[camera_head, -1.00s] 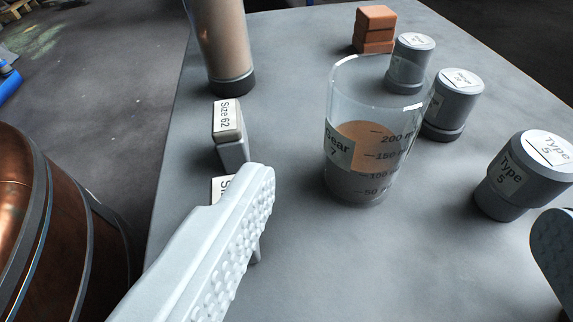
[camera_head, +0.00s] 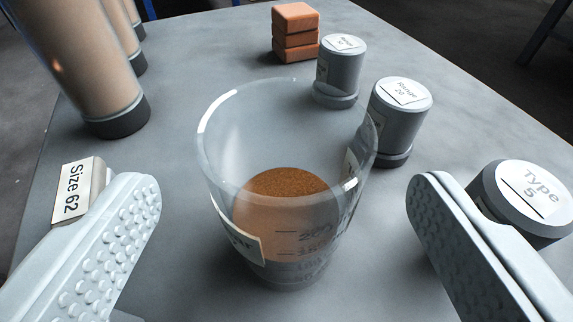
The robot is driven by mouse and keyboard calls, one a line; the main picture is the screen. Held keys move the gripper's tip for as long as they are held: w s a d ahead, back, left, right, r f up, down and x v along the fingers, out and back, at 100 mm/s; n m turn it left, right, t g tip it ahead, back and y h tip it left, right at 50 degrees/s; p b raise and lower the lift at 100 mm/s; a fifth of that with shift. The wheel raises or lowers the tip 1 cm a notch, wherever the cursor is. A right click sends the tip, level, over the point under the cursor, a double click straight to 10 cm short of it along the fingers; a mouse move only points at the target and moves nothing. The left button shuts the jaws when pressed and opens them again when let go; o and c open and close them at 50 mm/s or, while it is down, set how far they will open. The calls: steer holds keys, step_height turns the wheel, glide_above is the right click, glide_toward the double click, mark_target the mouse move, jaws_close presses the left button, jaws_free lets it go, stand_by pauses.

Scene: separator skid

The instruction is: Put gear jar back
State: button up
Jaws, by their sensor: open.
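The gear jar (camera_head: 285,215) is a clear, wide-mouthed beaker with volume marks, a partly turned label reading "Gear", and brown contents under an orange-brown top surface. It stands upright on the grey table, in the middle of the view. My gripper (camera_head: 285,215) is open, with one pale, studded finger to the left of the jar and the other to the right. The jar lies between and beyond the fingers, and I see a gap on both sides. Neither finger appears to touch it.
A "Size 62" block (camera_head: 80,190) is just behind my left finger. A "Type 5" weight (camera_head: 525,200) is close to my right finger. Range weights (camera_head: 400,115) and stacked orange blocks (camera_head: 296,35) stand behind. A tan column (camera_head: 85,70) rises at the left.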

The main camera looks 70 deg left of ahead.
mark_target(286, 150)
steer(key=x, duration=0.4)
steer(key=shift+w+a+r, duration=0.1)
steer(key=shift+a+r, duration=0.1)
steer(key=shift+r, duration=0.2)
steer(key=shift+c, duration=0.2)
steer(key=c, duration=1.2)
steer(key=shift+o, duration=0.2)
